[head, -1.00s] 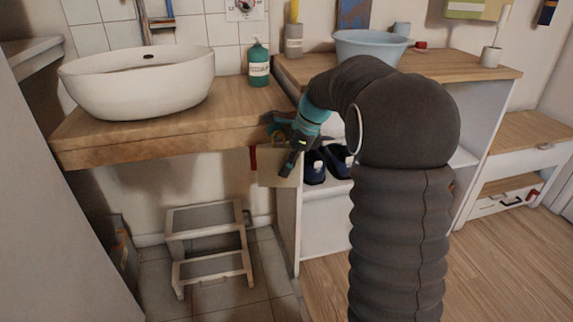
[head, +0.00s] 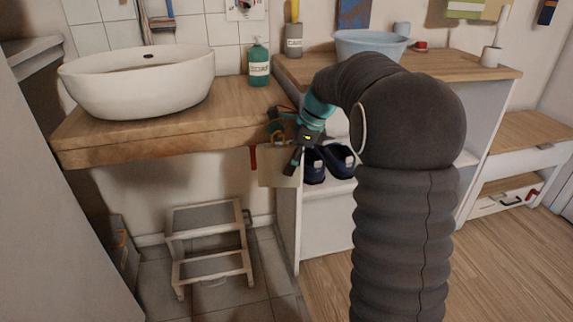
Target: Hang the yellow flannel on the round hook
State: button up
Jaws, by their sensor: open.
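The pale yellow flannel (head: 277,170) hangs below the counter's right end, at the front edge of the cabinet side. A round brass-coloured hook (head: 278,137) shows just above its top edge. The flannel appears to hang from this hook, but the contact is too small to make out. My gripper (head: 281,144) is open just to the right, with one dark finger above the hook and the other low in front of the flannel's right part. The fingers hide some of the hook and cloth.
A red item (head: 253,158) hangs just left of the flannel. The wooden counter (head: 170,135) with a basin (head: 140,85) is above left. A step stool (head: 210,245) stands below. Dark blue shoes (head: 340,160) sit in the white cabinet (head: 325,230) behind my gripper.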

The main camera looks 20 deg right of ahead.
jog(key=s+d+f+n+h, duration=0.1)
jog(key=s+d+f+n, duration=0.15)
jog(key=d, duration=0.35)
jog(key=s+d+f+n, duration=0.2)
jog(key=s+d+n, duration=0.15)
jog(key=d, duration=0.25)
jog(key=s+a+r+n+t+h, duration=0.1)
jog(key=s+a+r+n, duration=0.2)
jog(key=s+a+n, duration=0.2)
jog(key=s+a+r+n+t+h+p, duration=0.1)
jog(key=s+a+n, duration=0.4)
jog(key=s, duration=0.7)
jog(key=s+a+r+n+t+h+p, duration=0.1)
jog(key=s+a+r+n, duration=0.3)
jog(key=s, duration=0.5)
jog(key=shift+a+r+n+t, duration=0.35)
jog(key=shift+a+n+t, duration=0.15)
jog(key=shift+t, duration=0.2)
